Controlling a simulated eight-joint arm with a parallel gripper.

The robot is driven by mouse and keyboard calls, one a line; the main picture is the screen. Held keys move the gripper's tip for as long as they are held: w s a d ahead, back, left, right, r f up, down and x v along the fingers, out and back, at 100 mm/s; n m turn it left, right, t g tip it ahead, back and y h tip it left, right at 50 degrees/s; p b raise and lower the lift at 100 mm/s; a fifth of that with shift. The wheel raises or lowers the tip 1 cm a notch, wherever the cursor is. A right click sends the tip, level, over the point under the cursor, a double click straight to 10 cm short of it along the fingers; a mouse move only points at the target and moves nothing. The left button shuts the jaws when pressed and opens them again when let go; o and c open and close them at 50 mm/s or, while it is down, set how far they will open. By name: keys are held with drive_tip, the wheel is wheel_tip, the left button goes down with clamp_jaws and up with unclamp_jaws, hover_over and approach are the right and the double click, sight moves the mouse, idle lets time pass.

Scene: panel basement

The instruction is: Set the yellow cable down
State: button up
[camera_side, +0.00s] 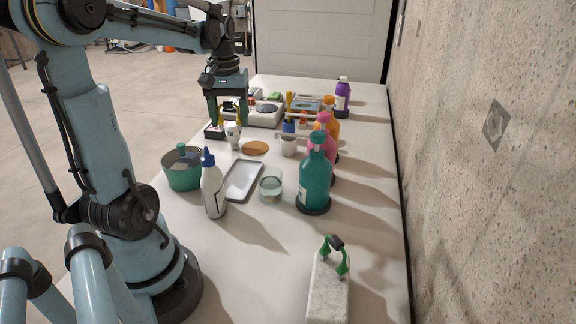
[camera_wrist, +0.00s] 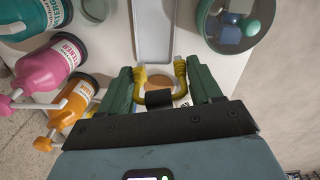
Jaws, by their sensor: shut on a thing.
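My gripper (camera_side: 229,112) hangs above the far left part of the table in the side view, pointing down. Its green fingers also show in the wrist view (camera_wrist: 161,82). They are shut on the yellow cable (camera_wrist: 180,70), a U-shaped lead with two ribbed yellow ends and a black middle piece. Both ends point away from the gripper body. In the side view the yellow cable (camera_side: 233,105) is small and partly hidden by the fingers. I cannot tell whether it touches anything below.
A white tray (camera_side: 242,180), green pot (camera_side: 182,172), white bottle (camera_side: 213,190) and teal pump bottle (camera_side: 314,176) stand nearer. A brown disc (camera_side: 255,148) lies near the gripper. A green cable (camera_side: 343,262) stands on a pale block (camera_side: 328,290) in front. Bare table lies front left.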

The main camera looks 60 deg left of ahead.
wheel_tip(320, 180, up, 8)
drive_tip(key=w+d+m, duration=0.1)
drive_tip(key=w+d, duration=0.5)
drive_tip(key=d, duration=0.5)
drive_tip(key=w+d+m, duration=0.1)
drive_tip(key=w+d, duration=0.5)
drive_tip(key=d, duration=2)
hover_over(357, 212)
wheel_tip(357, 212, down, 18)
drive_tip(key=shift+d+f, duration=0.15)
drive_tip(key=shift+f, duration=2.05)
drive_tip(key=shift+f, duration=0.1)
